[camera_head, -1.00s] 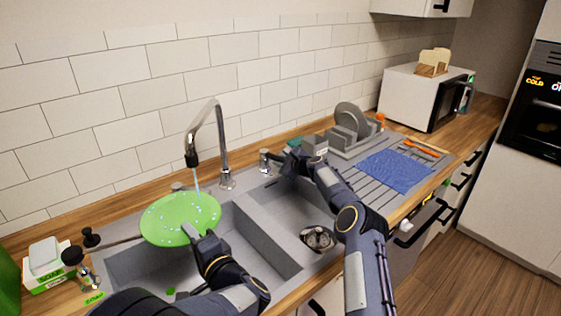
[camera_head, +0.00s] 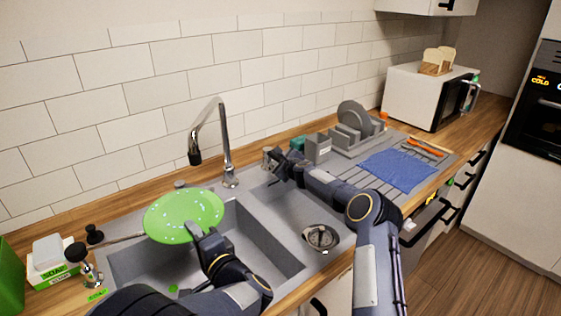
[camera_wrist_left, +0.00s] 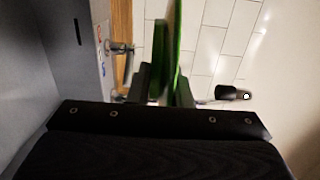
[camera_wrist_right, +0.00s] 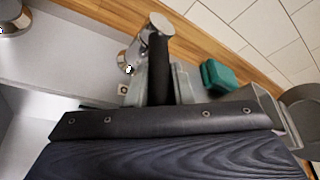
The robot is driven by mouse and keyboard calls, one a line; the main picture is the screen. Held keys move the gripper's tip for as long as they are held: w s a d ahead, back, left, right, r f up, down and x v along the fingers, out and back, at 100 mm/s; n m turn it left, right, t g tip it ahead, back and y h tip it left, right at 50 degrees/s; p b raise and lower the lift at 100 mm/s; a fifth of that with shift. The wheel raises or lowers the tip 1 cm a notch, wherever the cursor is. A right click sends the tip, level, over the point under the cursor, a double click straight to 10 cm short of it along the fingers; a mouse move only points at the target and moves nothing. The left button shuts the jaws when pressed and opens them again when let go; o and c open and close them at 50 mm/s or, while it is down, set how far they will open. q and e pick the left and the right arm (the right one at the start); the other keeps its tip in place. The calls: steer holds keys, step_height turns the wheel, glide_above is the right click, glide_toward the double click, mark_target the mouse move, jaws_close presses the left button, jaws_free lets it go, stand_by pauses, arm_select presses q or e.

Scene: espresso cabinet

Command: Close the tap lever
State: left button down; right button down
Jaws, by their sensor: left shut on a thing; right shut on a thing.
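The tap lever (camera_head: 267,155) is a small metal part on the sink's back rim, right of the faucet (camera_head: 224,150). My right gripper (camera_head: 279,166) is shut on the tap lever, partly hiding it; the lever's metal end (camera_wrist_right: 160,22) shows beyond the fingers in the right wrist view. No water shows under the spout (camera_head: 195,158). My left gripper (camera_head: 201,231) is shut on the rim of a green plate (camera_head: 180,212) with pale spots, held tilted over the left basin. The plate shows edge-on in the left wrist view (camera_wrist_left: 175,40).
A soap box (camera_head: 48,262) and a dark-topped dispenser (camera_head: 88,268) stand at the left. A dish rack (camera_head: 345,142) and blue cloth (camera_head: 397,170) lie to the right. A green sponge (camera_wrist_right: 217,75) is close to my right gripper.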

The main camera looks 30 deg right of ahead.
steer(key=c, duration=1.3)
jaws_free()
steer(key=shift+s, duration=0.1)
steer(key=shift+s, duration=0.25)
steer(key=v, duration=1.1)
steer(key=shift+s+a+r, duration=0.1)
steer(key=shift+r, duration=0.1)
arm_select(q)
steer(key=shift+r, duration=0.1)
steer(key=shift+s+a+p, duration=0.2)
steer(key=shift+s+p, duration=0.05)
steer(key=shift+s, duration=0.4)
steer(key=shift+s+a+p, duration=0.2)
steer(key=shift+s+p, duration=0.05)
steer(key=shift+s, duration=0.4)
steer(key=shift+s+a+p, duration=0.25)
steer(key=shift+s, duration=0.6)
steer(key=shift+s+a+p, duration=0.3)
steer(key=shift+s, duration=0.55)
steer(key=shift+s+a+p, duration=0.25)
steer(key=shift+s, duration=0.6)
arm_select(e)
steer(key=shift+r, duration=1.25)
